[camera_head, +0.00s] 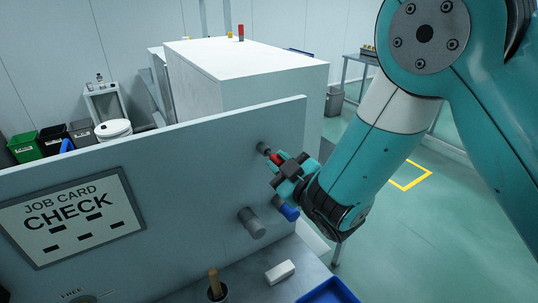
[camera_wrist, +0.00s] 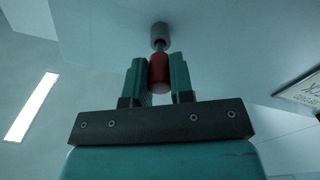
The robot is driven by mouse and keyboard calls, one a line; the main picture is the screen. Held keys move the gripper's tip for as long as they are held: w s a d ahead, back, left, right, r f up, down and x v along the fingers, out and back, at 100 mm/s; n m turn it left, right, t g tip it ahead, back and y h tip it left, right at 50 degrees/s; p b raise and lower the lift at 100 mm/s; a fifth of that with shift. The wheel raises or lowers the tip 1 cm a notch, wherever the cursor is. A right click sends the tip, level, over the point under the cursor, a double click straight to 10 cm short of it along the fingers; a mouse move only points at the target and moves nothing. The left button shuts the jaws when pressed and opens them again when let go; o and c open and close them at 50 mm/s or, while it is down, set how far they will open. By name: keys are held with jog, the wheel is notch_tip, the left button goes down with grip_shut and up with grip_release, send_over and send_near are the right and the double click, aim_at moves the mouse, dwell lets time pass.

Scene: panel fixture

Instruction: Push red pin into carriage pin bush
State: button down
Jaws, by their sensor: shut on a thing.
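The red pin (camera_head: 276,158) is held in my gripper (camera_head: 284,168) in front of the upright panel (camera_head: 200,170), near its right end. In the wrist view the red pin (camera_wrist: 158,72) sits between the two teal fingers of my gripper (camera_wrist: 158,66), which are shut on it. Its thin grey tip points at the grey round bush (camera_wrist: 160,36) on the panel. The bush (camera_head: 263,147) also shows in the head view, just left of the pin. The tip meets the bush's mouth and looks lined up with it; how far it is inside I cannot tell.
A grey cylinder (camera_head: 251,223) and a blue one (camera_head: 287,211) stick out below my gripper. A white block (camera_head: 280,272), a cup with a wooden handle (camera_head: 215,285) and a blue tray (camera_head: 328,292) are on the bench. A job card (camera_head: 75,215) is at left.

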jog(key=shift+s+d+b, duration=0.4)
jog(key=shift+s+b, duration=0.2)
jog(key=shift+b, duration=0.25)
dwell(0.3)
jog(key=b+v, duration=0.4)
jog(key=shift+s+d+b, duration=0.25)
jog(key=shift+s+b, duration=0.1)
jog(key=shift+b, duration=0.05)
